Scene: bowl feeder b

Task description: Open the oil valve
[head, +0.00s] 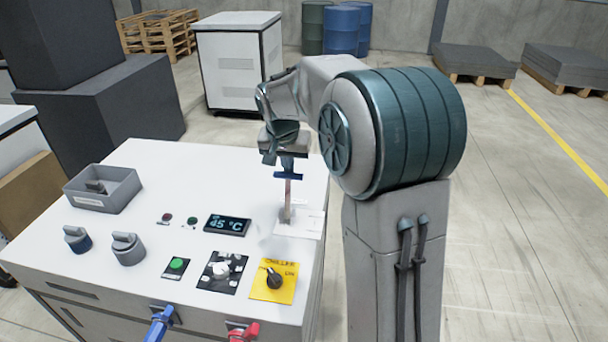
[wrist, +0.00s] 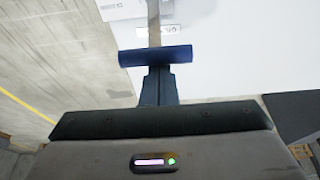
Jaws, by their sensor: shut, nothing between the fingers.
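A blue lever (head: 160,323) and a red lever (head: 243,331) stick out of the front face of the white cabinet (head: 75,240). No label that I can read tells which is the oil valve. An upright metal lever (head: 287,196) with a blue crossbar handle (head: 288,176) stands at the right of the cabinet top. The crossbar also shows in the wrist view (wrist: 155,56). My gripper (head: 287,163) is shut and empty, pointing down just above the crossbar. In the wrist view its fingers (wrist: 157,74) meet the crossbar's edge; I cannot tell whether they touch.
The top carries two round knobs (head: 77,240) (head: 127,249), a grey box (head: 103,189), a 45 °C display (head: 228,225), a green button (head: 176,265), a black switch panel (head: 222,271) and a black knob on a yellow plate (head: 273,281).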

